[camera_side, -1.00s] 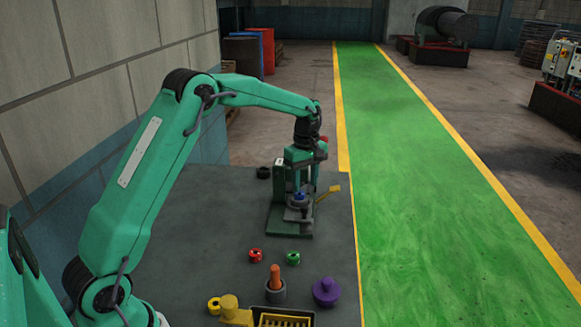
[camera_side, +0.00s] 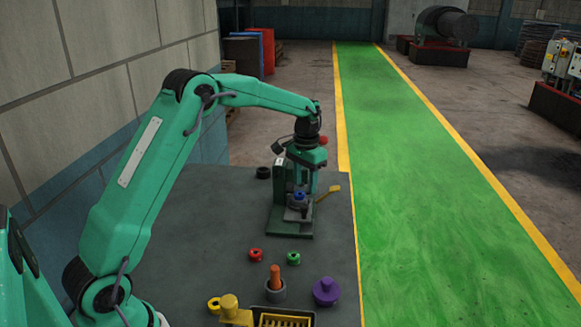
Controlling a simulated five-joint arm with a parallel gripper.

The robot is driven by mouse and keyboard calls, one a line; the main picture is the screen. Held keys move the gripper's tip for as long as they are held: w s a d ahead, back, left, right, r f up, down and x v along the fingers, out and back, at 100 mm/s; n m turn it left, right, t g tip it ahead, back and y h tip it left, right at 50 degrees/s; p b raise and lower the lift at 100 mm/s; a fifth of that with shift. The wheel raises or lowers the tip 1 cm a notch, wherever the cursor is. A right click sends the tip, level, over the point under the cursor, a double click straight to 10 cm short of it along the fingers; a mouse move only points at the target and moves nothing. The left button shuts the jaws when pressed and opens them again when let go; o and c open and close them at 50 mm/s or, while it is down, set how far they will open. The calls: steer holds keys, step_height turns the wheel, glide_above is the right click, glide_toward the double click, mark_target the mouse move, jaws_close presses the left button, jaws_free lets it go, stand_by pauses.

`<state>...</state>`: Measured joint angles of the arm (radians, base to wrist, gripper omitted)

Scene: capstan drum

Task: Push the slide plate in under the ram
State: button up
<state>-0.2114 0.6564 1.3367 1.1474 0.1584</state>
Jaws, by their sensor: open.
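The green press (camera_side: 276,222) stands at the far end of the dark table, with its upright at the left and its head (camera_side: 308,156) above. The grey slide plate (camera_side: 297,214) is low at the front of the press, with a blue ring-shaped part (camera_side: 299,196) on it. The ram under the head is small and partly hidden, so I cannot tell how far in the plate is. My gripper (camera_side: 297,150) is up at the press head, above the plate and apart from it. It is open, though its fingertips are hard to make out.
A yellow lever (camera_side: 328,192) sticks out right of the press, and a red knob (camera_side: 323,140) sits by its head.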

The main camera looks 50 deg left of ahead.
mark_target(304, 207)
steer(key=m, duration=1.2)
steer(key=shift+m, duration=0.4)
steer(key=m, duration=1.1)
steer(key=shift+m, duration=0.4)
steer(key=shift+f, duration=0.15)
steer(key=shift+f, duration=3.8)
jaws_close()
